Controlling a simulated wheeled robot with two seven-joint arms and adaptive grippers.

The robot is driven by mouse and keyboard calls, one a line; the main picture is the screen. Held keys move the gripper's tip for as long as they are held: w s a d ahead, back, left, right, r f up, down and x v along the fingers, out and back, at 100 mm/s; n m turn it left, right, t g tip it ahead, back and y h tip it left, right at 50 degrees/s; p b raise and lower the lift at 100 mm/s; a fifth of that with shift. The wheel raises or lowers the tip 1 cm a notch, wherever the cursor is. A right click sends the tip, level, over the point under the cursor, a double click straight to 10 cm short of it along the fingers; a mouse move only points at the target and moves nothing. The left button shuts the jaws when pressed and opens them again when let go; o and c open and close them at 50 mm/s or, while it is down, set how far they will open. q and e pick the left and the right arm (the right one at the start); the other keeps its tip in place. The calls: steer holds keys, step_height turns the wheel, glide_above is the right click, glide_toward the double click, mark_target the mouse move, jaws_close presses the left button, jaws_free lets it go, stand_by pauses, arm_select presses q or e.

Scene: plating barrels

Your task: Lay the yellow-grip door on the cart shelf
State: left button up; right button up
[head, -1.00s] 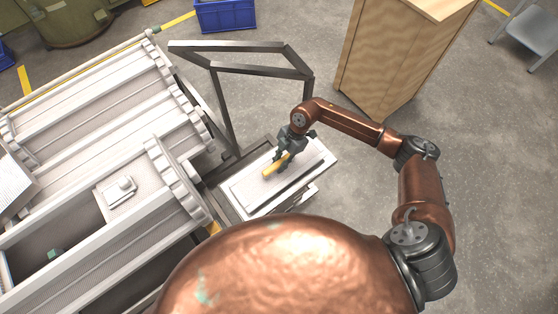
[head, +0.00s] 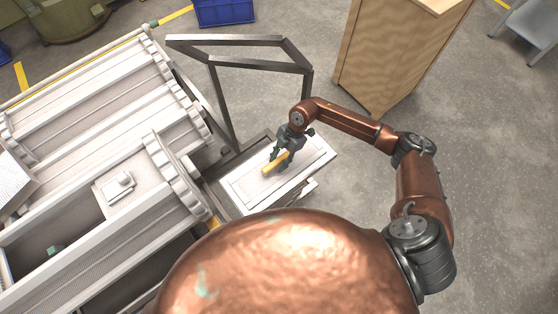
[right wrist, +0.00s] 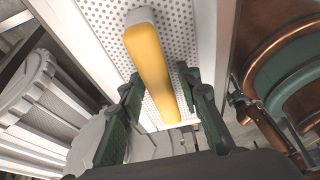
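The yellow-grip door (head: 308,163) is a pale perforated panel lying about flat over the cart (head: 240,44), with its yellow grip (head: 270,167) facing up. In the right wrist view the yellow grip (right wrist: 150,62) runs along the perforated panel (right wrist: 103,42). My right gripper (head: 282,156) is down at the grip. Its fingers (right wrist: 160,76) are spread on either side of the grip, with a small gap visible. The cart shelf is mostly hidden under the door, so full contact cannot be judged. My left gripper is not in view.
White ribbed plating barrels (head: 95,105) stand close on the left of the cart. A wooden cabinet (head: 385,60) stands behind right, a blue crate (head: 224,12) at the back and a grey chair (head: 530,30) at far right. The floor on the right is clear.

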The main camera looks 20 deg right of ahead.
steer(key=shift+o, duration=0.5)
steer(key=shift+d+r, duration=0.15)
steer(key=v, duration=1.1)
steer(key=shift+r, duration=0.3)
